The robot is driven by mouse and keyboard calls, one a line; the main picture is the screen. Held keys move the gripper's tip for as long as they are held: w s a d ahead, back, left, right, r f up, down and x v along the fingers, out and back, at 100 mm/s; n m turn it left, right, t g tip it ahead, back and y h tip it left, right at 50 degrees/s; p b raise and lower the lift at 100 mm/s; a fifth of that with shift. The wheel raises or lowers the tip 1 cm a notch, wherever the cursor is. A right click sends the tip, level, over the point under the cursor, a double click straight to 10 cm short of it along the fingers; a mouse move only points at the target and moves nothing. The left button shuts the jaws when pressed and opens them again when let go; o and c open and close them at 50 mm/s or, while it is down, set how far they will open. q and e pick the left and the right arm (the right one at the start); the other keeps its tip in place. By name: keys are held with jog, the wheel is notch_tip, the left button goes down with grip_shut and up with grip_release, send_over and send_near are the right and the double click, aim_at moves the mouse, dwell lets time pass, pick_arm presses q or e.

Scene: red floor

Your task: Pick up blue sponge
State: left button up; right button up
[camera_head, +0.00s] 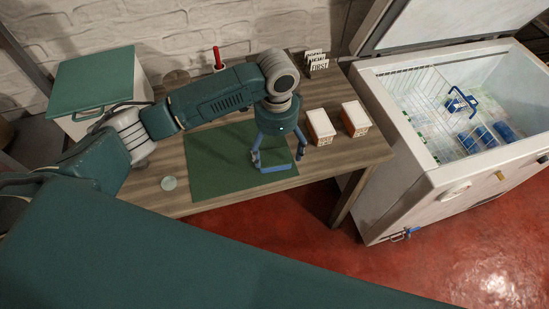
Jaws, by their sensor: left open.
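The blue sponge (276,167) lies on the dark green mat (215,165) on the wooden table, near the mat's right front side. My left gripper (277,158) points down over the sponge with its fingers apart, one toward each end of it. I cannot tell whether the fingers touch the sponge. The gripper hides part of the sponge's upper side. My right gripper is not in view.
Two white-topped boxes (320,127) (355,118) stand right of the mat. A small round disc (169,183) lies on the table's left front. An open chest freezer (440,185) with a wire basket and blue items stands at right. A green-lidded cooler (95,80) is at back left.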

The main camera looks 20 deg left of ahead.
aim_at(275, 160)
pick_arm(q)
notch_tip(275, 160, down, 6)
jog(key=shift+s+r+p, duration=0.1)
jog(key=shift+r+p, duration=0.05)
jog(key=shift+p, duration=0.6)
jog(key=shift+f, duration=0.25)
jog(key=c, duration=0.8)
